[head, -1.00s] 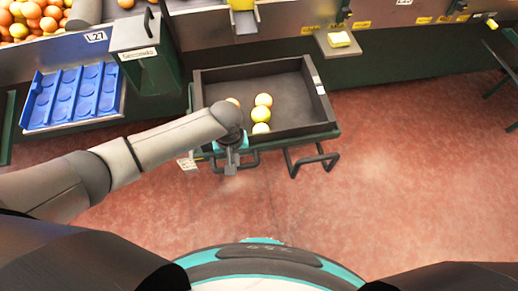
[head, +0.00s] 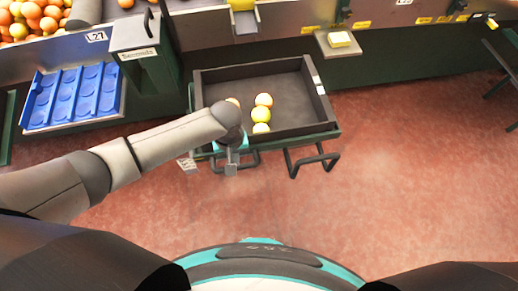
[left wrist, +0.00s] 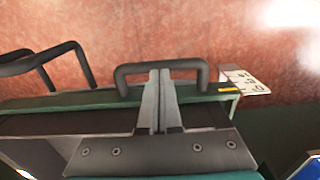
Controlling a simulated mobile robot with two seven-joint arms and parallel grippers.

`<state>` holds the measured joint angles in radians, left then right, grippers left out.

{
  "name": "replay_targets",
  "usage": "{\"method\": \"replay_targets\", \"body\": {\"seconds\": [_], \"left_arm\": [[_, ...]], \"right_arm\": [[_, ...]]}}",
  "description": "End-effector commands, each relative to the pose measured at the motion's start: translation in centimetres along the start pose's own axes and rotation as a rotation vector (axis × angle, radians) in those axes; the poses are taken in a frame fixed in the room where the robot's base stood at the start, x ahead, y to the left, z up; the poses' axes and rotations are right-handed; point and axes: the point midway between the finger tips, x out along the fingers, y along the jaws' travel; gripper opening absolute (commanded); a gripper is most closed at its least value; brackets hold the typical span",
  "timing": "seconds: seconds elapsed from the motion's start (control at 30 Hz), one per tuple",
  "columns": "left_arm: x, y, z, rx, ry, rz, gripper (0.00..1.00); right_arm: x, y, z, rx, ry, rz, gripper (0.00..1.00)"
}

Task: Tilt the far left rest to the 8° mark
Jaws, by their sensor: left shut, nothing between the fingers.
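A dark tray-like rest (head: 290,72) with a green frame stands in the middle of the head view. Two dark bar handles stick out at its front, a left handle (head: 222,168) and a right handle (head: 315,162). A small white scale plate (head: 187,164) is at its front left corner. The plate also shows in the left wrist view (left wrist: 246,82), its marks too small to read surely. My left gripper (head: 231,170) is shut and empty at the left handle. In the left wrist view its fingers (left wrist: 160,75) overlap the middle of the handle bar (left wrist: 190,66); contact cannot be told.
A blue tray (head: 75,96) and a green box (head: 146,62) stand to the left. Red floor (head: 420,190) is clear on the right.

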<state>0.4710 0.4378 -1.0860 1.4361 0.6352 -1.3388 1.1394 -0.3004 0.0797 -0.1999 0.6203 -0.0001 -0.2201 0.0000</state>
Motion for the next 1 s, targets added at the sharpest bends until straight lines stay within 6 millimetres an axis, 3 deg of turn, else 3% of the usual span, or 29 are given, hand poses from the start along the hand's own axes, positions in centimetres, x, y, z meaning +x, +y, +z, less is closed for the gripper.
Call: {"method": "replay_targets", "body": {"seconds": [1.0], "left_arm": [[1.3,0.0,0.0,0.0,-0.001,0.0,0.0]], "right_arm": [[0.8,-0.1,0.1,0.0,0.0,0.0,0.75]]}}
